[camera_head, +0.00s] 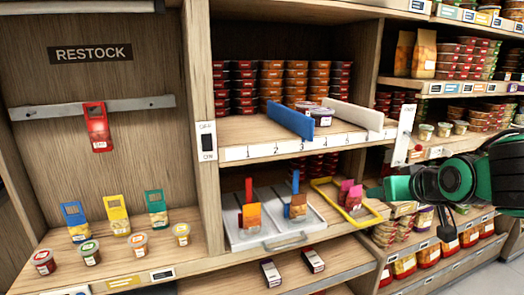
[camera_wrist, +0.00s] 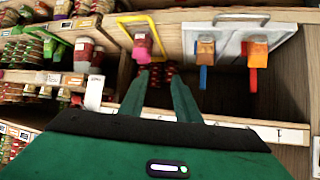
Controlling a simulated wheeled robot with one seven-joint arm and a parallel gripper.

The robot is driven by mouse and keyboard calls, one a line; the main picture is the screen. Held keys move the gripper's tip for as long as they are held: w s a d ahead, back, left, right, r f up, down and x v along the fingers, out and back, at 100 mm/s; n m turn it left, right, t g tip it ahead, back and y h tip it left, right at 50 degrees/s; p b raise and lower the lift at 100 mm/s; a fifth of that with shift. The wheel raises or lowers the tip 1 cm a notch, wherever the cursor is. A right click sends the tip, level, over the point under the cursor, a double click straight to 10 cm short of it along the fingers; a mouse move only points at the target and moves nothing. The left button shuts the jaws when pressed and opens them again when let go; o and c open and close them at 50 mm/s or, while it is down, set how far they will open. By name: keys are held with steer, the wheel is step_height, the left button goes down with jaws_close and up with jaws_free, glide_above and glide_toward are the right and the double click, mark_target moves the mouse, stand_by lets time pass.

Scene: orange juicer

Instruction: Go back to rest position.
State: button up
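My green and black gripper (camera_head: 378,191) is at the right in the head view, in front of the shelves near the yellow-framed tray. In the wrist view its two green fingers (camera_wrist: 160,76) stand apart with a gap and nothing between them. The wrist picture appears upside down. The yellow-framed tray (camera_head: 378,217) holds pink items (camera_head: 350,193); a pink item also shows just beyond my fingertips in the wrist view (camera_wrist: 141,47). Whether the fingers touch anything cannot be told, but they look clear.
Silver trays (camera_head: 235,240) with orange and red-blue items stand in the middle bay. Above is a numbered shelf (camera_head: 262,152) with blue and white dividers and stacked tubs. The left RESTOCK bay (camera_head: 95,53) holds packets and cups. Stocked shelves (camera_head: 468,142) lie close around my arm.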

steer(key=s+d+f+m+g+h, duration=0.25)
steer(key=s+d+f+g, duration=0.45)
steer(key=s, duration=0.5)
steer(key=s+d+f+m+g+y, duration=0.1)
steer(key=s+f+m+g, duration=0.1)
steer(key=s, duration=0.5)
steer(key=s+d+f+m+g+y, duration=0.1)
steer(key=s+d+f+m+g, duration=0.1)
steer(key=s, duration=0.6)
steer(key=shift+s+f, duration=0.15)
steer(key=shift+f, duration=0.05)
steer(key=shift+w+f, duration=0.25)
steer(key=shift+w, duration=0.4)
